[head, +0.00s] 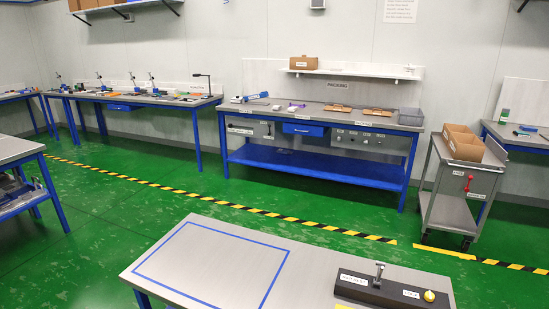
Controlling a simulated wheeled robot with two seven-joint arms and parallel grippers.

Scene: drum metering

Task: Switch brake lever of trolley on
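The grey trolley (447,179) stands at the right, beyond the black-and-yellow floor line. A small red lever (468,184), which looks like the brake lever, is on its side panel and points roughly upright, slightly tilted. A white label sits at the lever's upper left and another below it; their text is too small to read. An open cardboard box (466,148) stands on the trolley's top. Dark castors show under its lower shelf. Neither of my grippers is in view.
A near table (215,262) with a blue taped rectangle and a black fixture (392,290) fills the bottom. The packing bench (310,173) stands left of the trolley, another bench (518,137) behind it at right. Green floor (330,218) between near table and packing bench is clear.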

